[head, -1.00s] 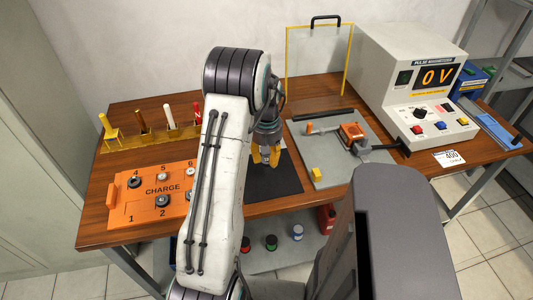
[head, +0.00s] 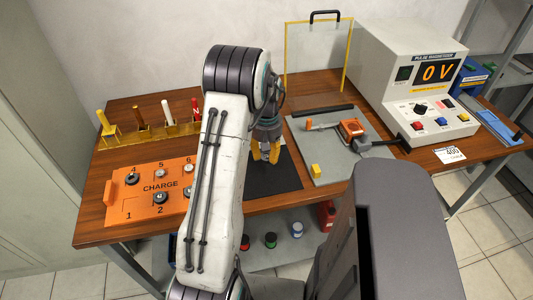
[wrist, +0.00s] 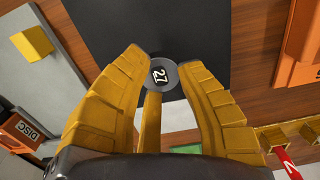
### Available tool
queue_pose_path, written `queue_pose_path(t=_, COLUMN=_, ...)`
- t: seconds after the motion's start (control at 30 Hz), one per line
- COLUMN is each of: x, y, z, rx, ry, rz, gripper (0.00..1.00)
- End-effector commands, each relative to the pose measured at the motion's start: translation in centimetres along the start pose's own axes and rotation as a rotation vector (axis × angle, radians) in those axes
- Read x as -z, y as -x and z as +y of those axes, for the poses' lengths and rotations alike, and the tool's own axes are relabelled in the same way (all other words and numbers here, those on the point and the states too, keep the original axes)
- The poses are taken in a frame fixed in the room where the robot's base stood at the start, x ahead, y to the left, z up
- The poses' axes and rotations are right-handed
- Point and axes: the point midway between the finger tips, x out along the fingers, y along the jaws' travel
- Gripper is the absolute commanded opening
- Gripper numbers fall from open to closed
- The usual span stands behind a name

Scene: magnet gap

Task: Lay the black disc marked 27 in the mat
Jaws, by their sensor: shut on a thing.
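The black disc marked 27 (wrist: 162,76) shows in the wrist view with its white number facing the camera. My gripper (wrist: 163,80) is shut on it, with a yellow finger on each side. A narrow yellow bar runs between the fingers up to the disc. The black mat (wrist: 196,30) lies beyond the disc in the wrist view. In the head view my gripper (head: 267,154) hangs over the back part of the mat (head: 278,182), and the disc cannot be made out there. The height of the disc above the mat is hard to tell.
An orange CHARGE tray (head: 156,212) with several round pieces lies left of my arm. A yellow rack (head: 152,134) with upright sticks stands behind it. Right of the mat is a grey board (head: 334,172) with an orange clamp (head: 352,128) and a yellow block (head: 316,170). A pulse magnetizer (head: 412,85) reads 0 V.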

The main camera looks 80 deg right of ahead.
Motion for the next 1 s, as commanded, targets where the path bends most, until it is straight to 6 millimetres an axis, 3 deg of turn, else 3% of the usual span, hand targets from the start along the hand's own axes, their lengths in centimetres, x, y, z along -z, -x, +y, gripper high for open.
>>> queue_pose_path(t=0.6, x=0.0, y=-4.2, z=0.0, rx=0.0, ry=0.0, rz=0.0, gripper=0.04)
queue_pose_path(t=1.0, x=0.0, y=-4.8, z=0.0, rx=0.0, ry=0.0, rz=0.0, gripper=0.04)
